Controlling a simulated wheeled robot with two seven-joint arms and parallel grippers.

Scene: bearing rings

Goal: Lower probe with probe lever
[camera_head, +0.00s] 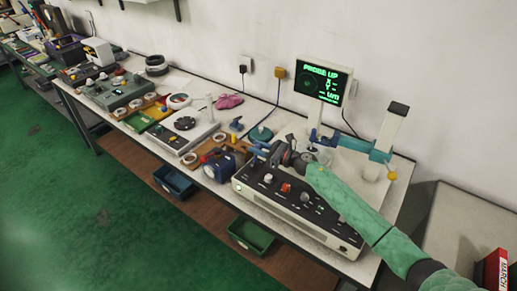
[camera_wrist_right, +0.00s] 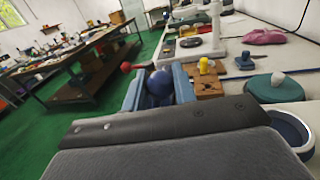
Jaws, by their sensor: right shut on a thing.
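My right gripper (camera_head: 262,149) reaches in from the right on a green arm, low over the left rear of the black-topped instrument (camera_head: 300,200). Its blue fingers point left and are shut. In the wrist view a dark blue ball (camera_wrist_right: 160,83) shows between blue jaw-like parts; I take it for the probe lever's knob, but cannot be sure. The lever's shaft is hidden by the gripper. The screen (camera_head: 325,82) reads "PROBE UP". A teal bar (camera_head: 375,152) on a pale post stands at the instrument's rear right; the probe tip is too small to tell. My left gripper is out of view.
Left of the instrument stand a dark blue round device (camera_head: 228,163) and a wooden block with a yellow knob (camera_wrist_right: 205,66). A teal disc with a pale knob (camera_head: 260,134) lies behind. A green bin (camera_head: 250,236) sits below the table's front. The wall closes the back.

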